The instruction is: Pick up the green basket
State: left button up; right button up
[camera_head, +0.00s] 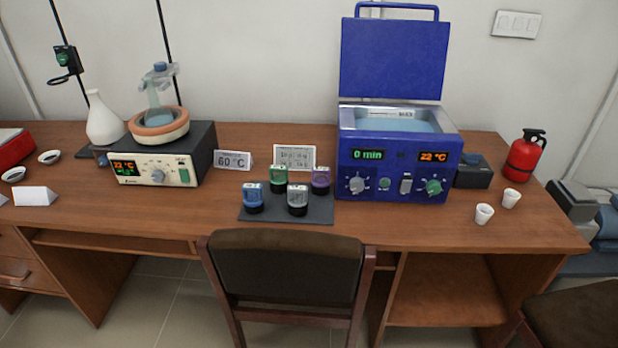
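A small green container (279,179), which appears to be the green basket, sits at the back left of a dark mat (287,213) on the wooden desk. A blue one (252,198) is in front of it to the left, a grey one (297,198) in front to the right, and a purple one (320,181) to its right. The grey and blue ones stand close to it. They are too small to show details. Neither of my grippers is in view.
A blue bath with its lid open (392,155) stands right of the mat. A heater with a bowl (158,155) and a 60 °C sign (232,160) stand left. A chair (289,275) is against the desk's front. White cups (484,214) stand at right.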

aim_at(279, 183)
jog(key=j+z, duration=0.1)
jog(key=z, duration=0.3)
jog(key=j+z, duration=0.1)
jog(key=z, duration=0.3)
jog(key=j+z, duration=0.1)
jog(key=z, duration=0.25)
jog(key=k+j+z, duration=0.2)
jog(key=j+z, duration=0.15)
jog(key=j, duration=0.15)
jog(key=k+j+z, duration=0.35)
jog(key=j, duration=0.15)
jog(key=k+j+z, duration=0.2)
jog(key=j+z, duration=0.15)
jog(key=k+j+z, duration=0.15)
jog(key=k+j, duration=1.25)
jog(key=k, duration=0.15)
